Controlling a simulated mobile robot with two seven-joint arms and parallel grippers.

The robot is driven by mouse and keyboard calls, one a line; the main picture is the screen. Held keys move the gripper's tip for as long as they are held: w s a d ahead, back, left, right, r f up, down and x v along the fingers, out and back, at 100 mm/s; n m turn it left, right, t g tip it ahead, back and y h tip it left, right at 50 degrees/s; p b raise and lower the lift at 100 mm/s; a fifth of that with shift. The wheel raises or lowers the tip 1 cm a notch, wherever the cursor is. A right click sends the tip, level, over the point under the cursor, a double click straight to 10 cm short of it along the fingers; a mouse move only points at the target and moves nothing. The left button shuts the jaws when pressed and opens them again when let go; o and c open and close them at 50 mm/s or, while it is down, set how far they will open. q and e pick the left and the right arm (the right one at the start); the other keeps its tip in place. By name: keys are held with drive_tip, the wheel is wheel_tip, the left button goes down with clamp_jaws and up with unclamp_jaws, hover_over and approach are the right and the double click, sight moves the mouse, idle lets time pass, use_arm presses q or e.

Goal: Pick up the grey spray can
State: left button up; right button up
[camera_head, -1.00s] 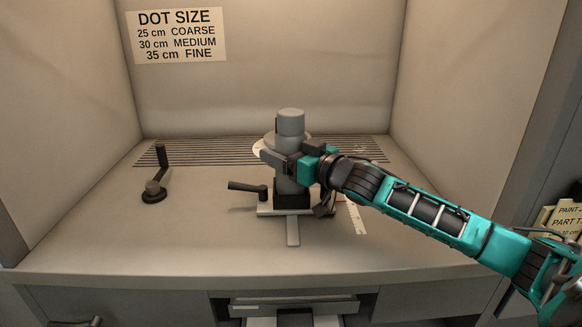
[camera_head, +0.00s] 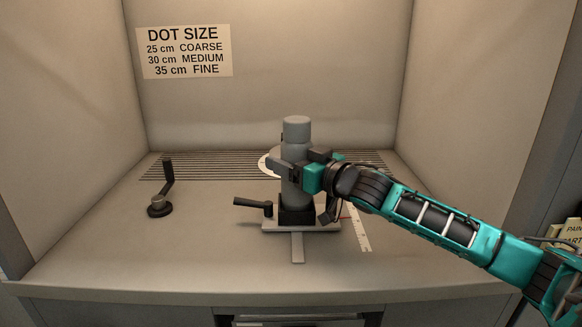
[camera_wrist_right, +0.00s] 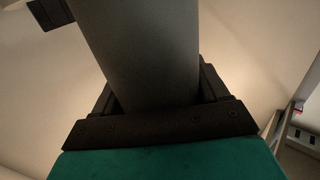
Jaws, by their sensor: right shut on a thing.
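The grey spray can (camera_head: 296,131) stands upright in the middle of the booth, its lower end at a black holder (camera_head: 296,214) on a flat base. My right gripper (camera_head: 294,171) is shut on the can's body from the right side. In the right wrist view the can's grey body (camera_wrist_right: 145,50) fills the space between the dark fingers. Part of the can is hidden behind the gripper. I cannot tell whether the can's bottom touches the holder. My left gripper does not show.
A black lever (camera_head: 252,205) sticks out left of the holder. A crank on a round foot (camera_head: 160,205) stands at left. A white ruler strip (camera_head: 360,230) lies to the right. A slotted grille (camera_head: 215,167) runs along the back, below a dot-size sign (camera_head: 184,52). The front left floor is clear.

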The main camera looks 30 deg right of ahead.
use_arm(q)
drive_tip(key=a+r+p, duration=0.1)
drive_tip(key=p, duration=0.1)
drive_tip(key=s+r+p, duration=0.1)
drive_tip(key=p, duration=0.1)
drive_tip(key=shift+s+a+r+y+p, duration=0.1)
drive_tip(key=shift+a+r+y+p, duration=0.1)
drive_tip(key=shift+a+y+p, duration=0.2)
use_arm(e)
wheel_tip(320, 180, up, 18)
drive_tip(key=shift+r, duration=0.15)
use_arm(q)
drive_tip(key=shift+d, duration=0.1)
